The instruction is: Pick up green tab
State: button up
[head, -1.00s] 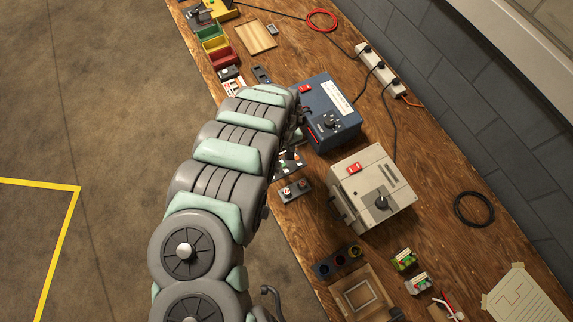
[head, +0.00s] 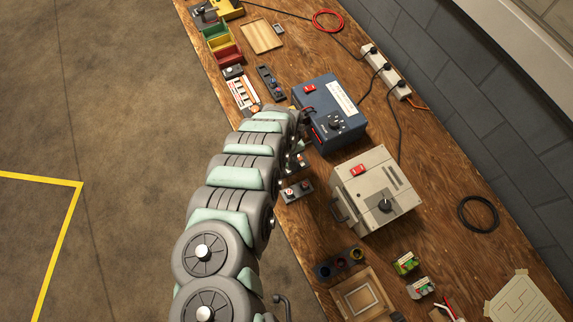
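I cannot pick out a green tab for certain in the head view. My arm reaches up from the bottom to the near edge of the workbench, and its far end is just left of the blue box (head: 328,105). My gripper is hidden behind the arm, so its fingers and anything in them do not show. Small parts show only partly beside the arm's far end, below the blue box. Two small modules with green parts, one (head: 406,263) above the other (head: 420,287), lie at the lower right, apart from the arm.
A beige box with a black knob (head: 378,195) stands right of the arm. A small two-knob box (head: 296,191) sits near the bench edge. Coloured bins (head: 222,45), a wooden board (head: 262,37) and a power strip (head: 386,70) lie farther back.

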grip_shut()
dwell(0.3)
dwell(0.5)
